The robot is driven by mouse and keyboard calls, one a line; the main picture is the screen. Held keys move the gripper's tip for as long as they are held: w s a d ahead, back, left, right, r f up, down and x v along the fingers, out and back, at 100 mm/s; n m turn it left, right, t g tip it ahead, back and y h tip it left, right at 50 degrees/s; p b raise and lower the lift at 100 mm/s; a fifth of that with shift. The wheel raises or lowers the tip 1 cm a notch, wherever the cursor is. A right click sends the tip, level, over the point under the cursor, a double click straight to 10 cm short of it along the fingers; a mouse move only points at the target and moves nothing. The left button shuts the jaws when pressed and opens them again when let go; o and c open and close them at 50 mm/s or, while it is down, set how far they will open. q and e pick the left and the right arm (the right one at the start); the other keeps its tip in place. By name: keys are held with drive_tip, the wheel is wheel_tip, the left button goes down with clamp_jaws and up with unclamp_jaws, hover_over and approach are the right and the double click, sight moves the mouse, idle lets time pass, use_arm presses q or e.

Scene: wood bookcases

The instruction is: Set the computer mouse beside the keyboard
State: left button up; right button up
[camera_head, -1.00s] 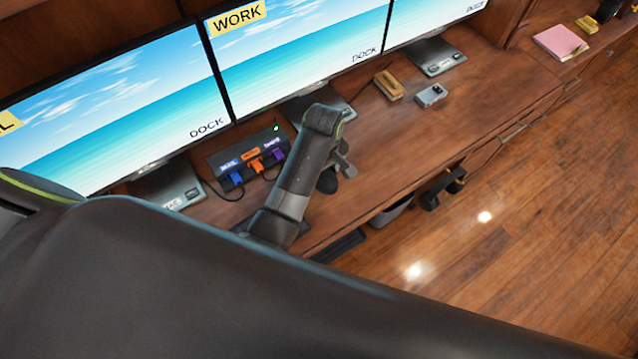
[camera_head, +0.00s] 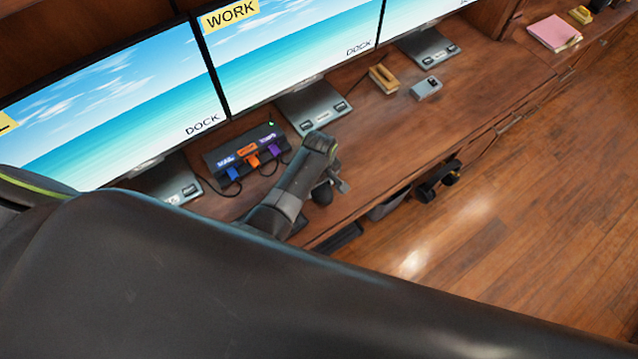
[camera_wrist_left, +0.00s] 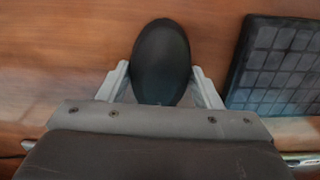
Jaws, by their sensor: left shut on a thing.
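The black oval computer mouse (camera_wrist_left: 161,60) is between the two light grey fingers of my left gripper (camera_wrist_left: 160,72), which is shut on it. In the head view the mouse (camera_head: 322,196) shows as a small dark shape at my left gripper (camera_head: 332,184), over the front part of the wooden desk. The dark keyboard (camera_wrist_left: 282,66) lies to the right of the mouse in the wrist view, with a strip of bare wood between them. The keyboard is cut off by the frame's right edge. I cannot tell whether the mouse touches the desk. My right gripper is not in view.
A dock hub (camera_head: 246,157) with coloured plugs and cables sits behind my left forearm. Monitors (camera_head: 290,55) stand along the back. A yellowish block (camera_head: 384,79) and a small grey box (camera_head: 426,88) lie farther right. The desk (camera_head: 455,105) is clear near them.

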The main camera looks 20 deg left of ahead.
use_arm(q)
drive_tip(key=shift+f, duration=0.1)
drive_tip(key=o, duration=1)
wheel_tip(320, 180, up, 12)
idle(0.7)
